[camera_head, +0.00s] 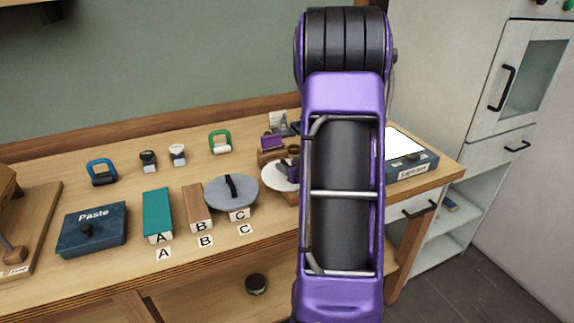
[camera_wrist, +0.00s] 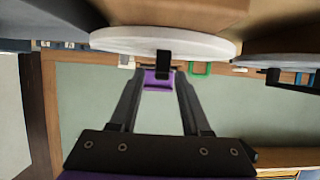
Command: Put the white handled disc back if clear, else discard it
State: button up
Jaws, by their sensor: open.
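The white disc (camera_head: 274,178) lies at the right of the row on the bench, partly hidden by my arm. In the wrist view the white disc (camera_wrist: 205,47) is seen edge-on, with its black handle (camera_wrist: 163,64) standing out from it. My open gripper (camera_wrist: 159,82) has its two fingers on either side of that handle's line. I cannot tell whether they touch the handle. In the head view my arm hides most of the gripper. The lit light box (camera_head: 412,167) stands at the bench's right end, partly hidden by my arm.
A grey disc (camera_head: 232,193) with a black handle sits close left, at label C. A teal block (camera_head: 157,212), a brown block (camera_head: 196,205) and a dark Paste box (camera_head: 92,240) stand further left. Blue (camera_head: 101,165) and green (camera_head: 219,133) handled things stand behind.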

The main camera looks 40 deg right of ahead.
jog(key=v, duration=1)
jog(key=shift+s+a+p, duration=0.15)
jog(key=shift+s+p, duration=0.2)
jog(key=shift+s, duration=0.05)
